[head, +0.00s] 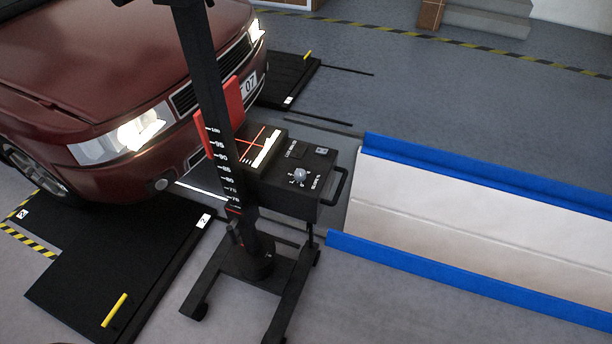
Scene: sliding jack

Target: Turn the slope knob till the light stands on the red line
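The slope knob (299,174) is a small light-grey knob on the top panel of a black headlight tester box (290,194). Left of it, the tester's screen (261,146) shows red crossed lines and a bright pale patch of light toward its right side. The screen is partly hidden by the tester's upright column (213,110). Whether the light's edge meets the red line is too small to tell. Neither of my grippers is in view.
A dark red car (90,90) with lit headlights stands at the left on black plates (110,262). The tester stands on a wheeled base (243,268). A white bay with blue edges (465,277) fills the right. A handle (337,187) sticks out of the box's right side.

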